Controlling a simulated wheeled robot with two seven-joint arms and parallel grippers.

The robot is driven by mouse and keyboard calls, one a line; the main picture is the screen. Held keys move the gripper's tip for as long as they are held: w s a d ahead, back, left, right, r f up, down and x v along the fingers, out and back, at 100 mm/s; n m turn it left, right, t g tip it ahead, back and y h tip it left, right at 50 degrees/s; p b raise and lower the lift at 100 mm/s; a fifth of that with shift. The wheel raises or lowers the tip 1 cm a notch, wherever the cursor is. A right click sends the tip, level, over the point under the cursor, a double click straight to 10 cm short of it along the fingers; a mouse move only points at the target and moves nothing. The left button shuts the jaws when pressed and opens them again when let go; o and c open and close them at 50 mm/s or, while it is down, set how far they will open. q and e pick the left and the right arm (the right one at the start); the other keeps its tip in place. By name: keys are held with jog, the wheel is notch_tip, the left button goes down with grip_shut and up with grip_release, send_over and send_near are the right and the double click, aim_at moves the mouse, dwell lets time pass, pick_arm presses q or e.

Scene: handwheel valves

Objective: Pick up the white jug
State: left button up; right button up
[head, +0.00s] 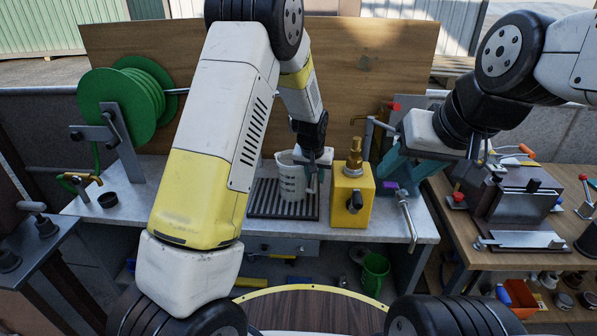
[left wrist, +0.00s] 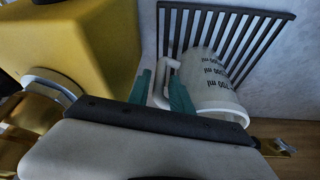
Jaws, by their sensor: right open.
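The white jug (head: 291,180), with dark volume marks, stands on a dark slatted grate (head: 265,201) on the bench. My left gripper (head: 313,178) is at its right side, by the handle. In the left wrist view the jug (left wrist: 219,82) shows its handle (left wrist: 163,84) between the two teal fingers of my left gripper (left wrist: 160,90). I cannot tell whether the fingers press on the handle. Part of the jug's rim is hidden by the hand in the head view. My right gripper (head: 428,163) is open and apart from the jug, to the right over the bench's end.
A yellow block with a brass fitting (head: 352,195) stands close to the right of the jug. A green hose reel (head: 125,100) is at the left. A wooden board (head: 370,60) rises behind. A green mug (head: 375,273) sits on the lower shelf. Bare bench (head: 130,208) lies at the left.

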aim_at(316, 179)
pick_arm(q)
jog(key=x, duration=0.3)
jog(key=shift+f, duration=0.1)
grip_shut()
dwell(1.3)
